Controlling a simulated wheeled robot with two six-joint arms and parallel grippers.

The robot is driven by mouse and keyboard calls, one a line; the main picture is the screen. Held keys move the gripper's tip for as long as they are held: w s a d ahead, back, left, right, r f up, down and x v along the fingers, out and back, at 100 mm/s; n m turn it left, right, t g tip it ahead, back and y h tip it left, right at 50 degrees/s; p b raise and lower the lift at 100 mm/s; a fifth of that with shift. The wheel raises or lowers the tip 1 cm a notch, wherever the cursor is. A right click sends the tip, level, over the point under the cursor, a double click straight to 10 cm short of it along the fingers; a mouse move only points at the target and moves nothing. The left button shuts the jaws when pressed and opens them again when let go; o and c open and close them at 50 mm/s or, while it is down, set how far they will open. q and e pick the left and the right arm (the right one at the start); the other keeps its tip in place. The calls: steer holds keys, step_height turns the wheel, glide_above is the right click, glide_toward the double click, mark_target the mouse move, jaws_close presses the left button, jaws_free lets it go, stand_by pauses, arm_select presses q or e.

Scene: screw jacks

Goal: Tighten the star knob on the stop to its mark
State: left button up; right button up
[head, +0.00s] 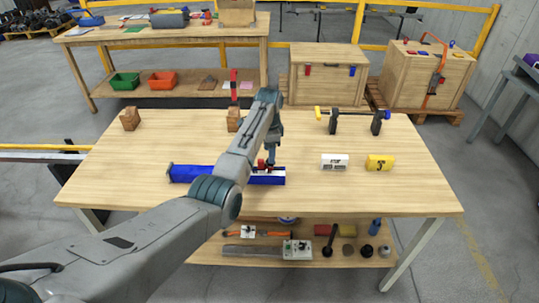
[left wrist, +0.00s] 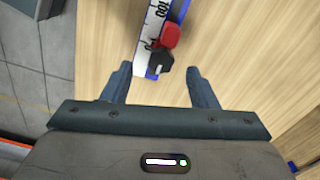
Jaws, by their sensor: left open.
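A blue rail (head: 187,174) with a white scale strip lies on the workbench, partly hidden by my left arm in the head view. In the left wrist view the white scale (left wrist: 149,35) shows its printed numbers. A red stop (left wrist: 171,37) sits on the rail, with a black knob (left wrist: 160,62) that has a white line. My left gripper (head: 271,162) is over the stop. In the left wrist view my left gripper (left wrist: 156,78) is open, with the knob between and slightly beyond its fingertips; contact is not visible. The mark cannot be told clearly.
The workbench (head: 420,185) also bears a white label block (head: 334,162), a yellow block (head: 379,163), a black stand with a yellow bar (head: 345,121), and wooden blocks (head: 129,119). The right front of the bench is clear.

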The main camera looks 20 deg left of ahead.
arm_select(q)
step_height(320, 180, down, 4)
steer(key=shift+r, duration=0.1)
steer(key=shift+w, duration=0.1)
steer(key=shift+c, duration=1)
steer(key=c, duration=0.7)
steer(key=shift+p, duration=0.35)
steer(key=shift+c, duration=0.3)
steer(key=m+p, duration=0.1)
steer(key=m, duration=0.2)
steer(key=shift+m, duration=0.3)
steer(key=shift+w+m+p, duration=0.15)
steer(key=shift+m+p, duration=0.25)
steer(key=shift+m, duration=0.8)
arm_select(e)
steer(key=shift+t, duration=0.3)
steer(key=shift+w+d+r, duration=0.1)
steer(key=shift+w+r, duration=1.35)
steer(key=shift+w, duration=0.2)
